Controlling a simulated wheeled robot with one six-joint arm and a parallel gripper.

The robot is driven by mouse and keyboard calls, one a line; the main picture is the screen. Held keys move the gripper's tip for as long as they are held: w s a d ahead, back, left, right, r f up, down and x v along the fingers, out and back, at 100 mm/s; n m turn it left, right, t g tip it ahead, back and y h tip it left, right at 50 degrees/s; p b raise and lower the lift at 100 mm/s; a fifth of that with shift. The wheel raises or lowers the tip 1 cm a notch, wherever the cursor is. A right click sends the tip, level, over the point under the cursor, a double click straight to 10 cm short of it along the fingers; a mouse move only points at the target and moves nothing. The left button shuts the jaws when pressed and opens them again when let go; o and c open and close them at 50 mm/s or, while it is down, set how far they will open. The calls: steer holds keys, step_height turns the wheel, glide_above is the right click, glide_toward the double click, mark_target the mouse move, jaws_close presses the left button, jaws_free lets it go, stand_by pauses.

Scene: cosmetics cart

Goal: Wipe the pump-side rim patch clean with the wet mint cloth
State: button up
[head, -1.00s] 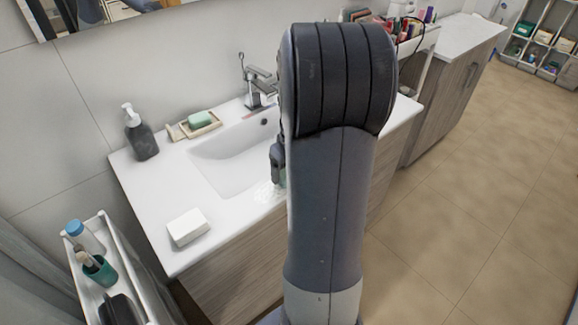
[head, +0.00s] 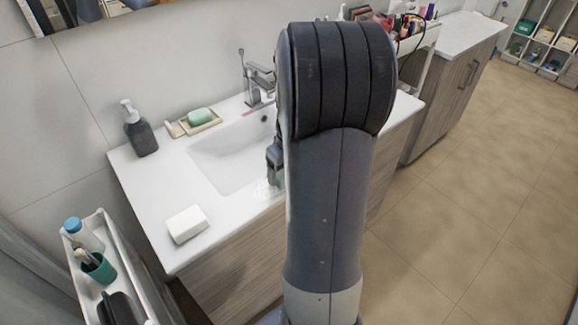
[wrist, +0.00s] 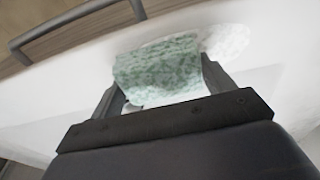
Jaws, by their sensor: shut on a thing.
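My gripper (wrist: 160,92) is shut on the mint cloth (wrist: 157,70), which is bunched between the fingers over the white rim. A whitish foamy patch (wrist: 226,40) lies on the rim just beside the cloth in the wrist view. The patch also shows in the head view (head: 265,189) on the front rim of the basin. There my gripper (head: 275,168) is partly hidden behind my arm, right by the patch, and the cloth cannot be made out. Whether the cloth touches the surface is unclear.
A dark pump bottle (head: 140,130) stands at the back left. A soap dish (head: 186,127) with green soap (head: 199,116) is beside it, and a white block (head: 187,224) lies at the front left. The faucet (head: 258,80) rises behind the basin (head: 232,160). A reddish mark (head: 251,113) is near it.

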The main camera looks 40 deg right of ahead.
mark_target(260, 193)
steer(key=shift+s+a, duration=0.15)
steer(key=shift+a, duration=4.1)
steer(key=shift+d, duration=4.8)
steer(key=shift+a, duration=4.85)
steer(key=shift+d, duration=4.8)
step_height(260, 193, up, 7)
steer(key=p, duration=0.5)
steer(key=shift+r, duration=0.1)
steer(key=shift+w, duration=0.2)
